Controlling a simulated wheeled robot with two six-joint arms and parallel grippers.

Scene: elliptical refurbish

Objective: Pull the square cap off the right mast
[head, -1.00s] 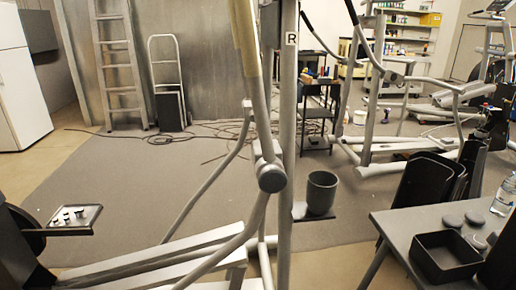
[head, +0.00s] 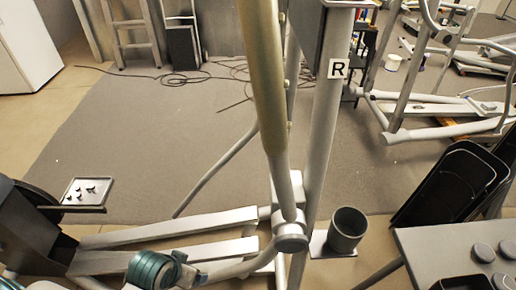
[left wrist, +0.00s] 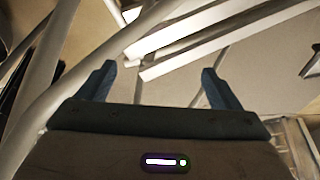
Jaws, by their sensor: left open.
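The right mast (head: 328,125) is a grey upright post with a white R label (head: 338,68) in the head view. Its top runs up to the frame's upper edge, where a wider grey piece (head: 346,3) shows; I cannot tell whether this is the square cap. My left gripper (left wrist: 157,72) is open and empty in the left wrist view, with grey bars and floor beyond its fingers. A teal and grey part, likely of my left arm, shows at the head view's bottom left. My right gripper is not in view.
A tan-sleeved handlebar (head: 262,75) stands just left of the mast. A dark cup (head: 347,229) sits on a small shelf by the mast's foot. A table (head: 430,250) with round pads is at lower right, beside black bins (head: 450,185). A small parts tray (head: 86,191) is at left.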

